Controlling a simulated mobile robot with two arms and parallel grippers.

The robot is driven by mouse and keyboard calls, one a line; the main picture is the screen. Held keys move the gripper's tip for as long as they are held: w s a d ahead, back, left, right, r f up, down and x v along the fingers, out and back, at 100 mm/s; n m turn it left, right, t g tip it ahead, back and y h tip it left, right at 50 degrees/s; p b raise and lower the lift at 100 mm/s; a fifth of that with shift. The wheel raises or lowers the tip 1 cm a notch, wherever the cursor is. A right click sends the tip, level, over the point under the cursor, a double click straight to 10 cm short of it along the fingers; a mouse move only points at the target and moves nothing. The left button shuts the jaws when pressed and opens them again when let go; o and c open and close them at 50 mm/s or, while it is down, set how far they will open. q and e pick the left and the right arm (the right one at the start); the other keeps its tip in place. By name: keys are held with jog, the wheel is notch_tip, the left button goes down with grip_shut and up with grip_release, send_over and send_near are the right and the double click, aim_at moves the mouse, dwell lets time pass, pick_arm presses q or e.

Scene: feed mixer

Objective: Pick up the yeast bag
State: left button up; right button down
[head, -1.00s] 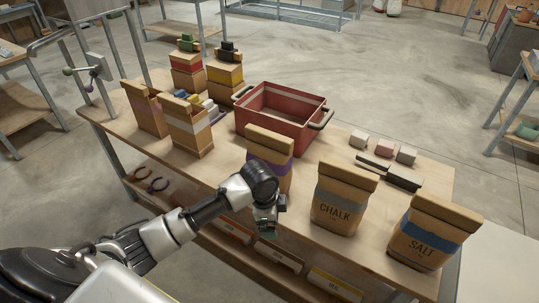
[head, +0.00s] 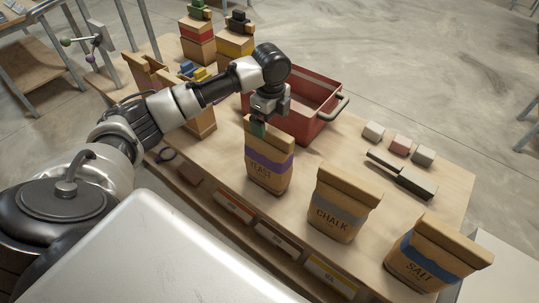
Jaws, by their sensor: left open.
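The yeast bag (head: 268,172) is a brown paper bag with a purple band and the word YEAST. It stands upright near the front edge of the wooden table, its top folded over. My left gripper (head: 259,128) points down at the top left of the bag. Its fingers are open, and green fingertip pads show at the bag's folded top. I cannot tell whether they touch the paper. My right gripper is not in view.
The chalk bag (head: 338,208) and salt bag (head: 428,256) stand to the right. A red crate (head: 318,118) is just behind the yeast bag. More bags stand at the back left.

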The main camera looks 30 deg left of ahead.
aim_at(268, 136)
pick_arm(q)
jog(key=shift+s+f, duration=0.15)
jog(key=shift+f, duration=0.55)
jog(key=f, duration=0.1)
jog(key=f+p, duration=0.1)
jog(key=f, duration=0.1)
jog(key=f+p, duration=0.1)
jog(key=shift+a+f, duration=0.25)
jog(key=shift+a, duration=0.15)
jog(key=shift+f, duration=0.4)
jog(key=shift+c, duration=1.2)
grip_shut()
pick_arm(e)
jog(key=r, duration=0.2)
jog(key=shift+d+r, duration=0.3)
